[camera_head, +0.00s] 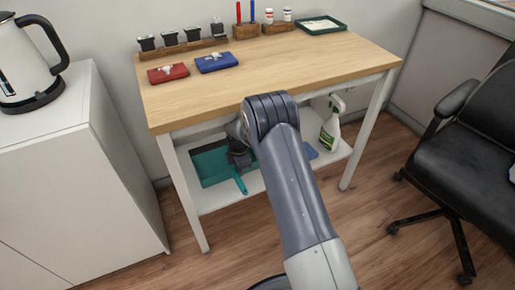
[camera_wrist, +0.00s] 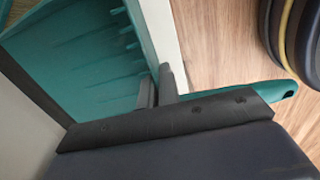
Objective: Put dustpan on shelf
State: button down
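The teal dustpan (camera_head: 210,165) is at the left of the white lower shelf (camera_head: 215,203) under the wooden table. Its handle (camera_head: 241,184) points toward the shelf's front edge. I cannot tell if the pan rests fully on the shelf. My gripper (camera_head: 238,158) is low under the tabletop, at the pan's right side, partly hidden by my arm. In the wrist view, the dark fingers (camera_wrist: 157,88) are close together at the pan's handle-side rim, seemingly shut on it. The ribbed pan (camera_wrist: 85,55) lies left of them, the handle (camera_wrist: 283,89) right.
A spray bottle (camera_head: 331,125) and a blue item (camera_head: 311,151) are on the shelf's right part. The tabletop (camera_head: 290,65) above and a white front leg (camera_head: 187,195) bound the space. A white cabinet (camera_head: 80,170) stands left, a black chair (camera_head: 465,150) right.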

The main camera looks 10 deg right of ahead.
jog(key=shift+w+f, duration=0.1)
jog(key=shift+f, duration=0.35)
notch_tip(320, 180, down, 9)
jog(key=b, duration=0.3)
jog(key=shift+f, duration=0.2)
jog(key=c, duration=1.7)
grip_release()
jog(key=shift+r, duration=0.15)
notch_tip(320, 180, up, 8)
jog(key=shift+f+p, duration=0.2)
jog(key=shift+p, duration=0.95)
